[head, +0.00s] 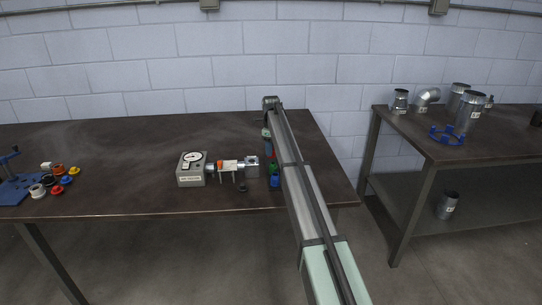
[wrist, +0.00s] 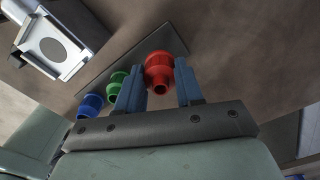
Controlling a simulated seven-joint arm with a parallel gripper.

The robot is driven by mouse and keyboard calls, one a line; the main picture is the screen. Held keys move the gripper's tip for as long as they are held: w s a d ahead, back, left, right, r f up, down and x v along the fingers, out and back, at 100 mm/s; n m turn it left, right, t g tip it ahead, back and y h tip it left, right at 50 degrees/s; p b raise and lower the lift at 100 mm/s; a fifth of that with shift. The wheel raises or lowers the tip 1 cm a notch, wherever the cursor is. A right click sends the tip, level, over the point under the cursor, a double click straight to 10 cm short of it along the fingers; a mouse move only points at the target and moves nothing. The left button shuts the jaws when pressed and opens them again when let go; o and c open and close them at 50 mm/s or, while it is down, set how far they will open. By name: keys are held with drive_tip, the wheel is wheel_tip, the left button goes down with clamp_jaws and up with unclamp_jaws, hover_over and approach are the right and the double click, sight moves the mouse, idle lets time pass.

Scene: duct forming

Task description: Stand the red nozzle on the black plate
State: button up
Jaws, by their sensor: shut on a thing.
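The red nozzle (wrist: 159,72) is between the two blue fingers of my gripper (wrist: 160,66), which is shut on it. The black plate (wrist: 104,82) is a dark narrow strip behind the fingers in the wrist view. The red nozzle overlaps its upper right end; I cannot tell whether it touches the plate. A green nozzle (wrist: 116,82) and a blue nozzle (wrist: 91,105) stand in a row along the plate, left of the red one.
A grey dial gauge box (head: 192,170) with a metal fixture (head: 252,167) stands left of the nozzles. Several coloured rings (head: 58,180) and a blue stand (head: 15,188) are at the table's left. The table's middle left is clear. Another table (head: 455,148) holds metal ducts.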

drive_tip(key=shift+f, duration=1.65)
drive_tip(key=shift+f, duration=0.15)
drive_tip(key=o, duration=1)
wheel_tip(320, 180, up, 12)
drive_tip(key=shift+r, duration=0.15)
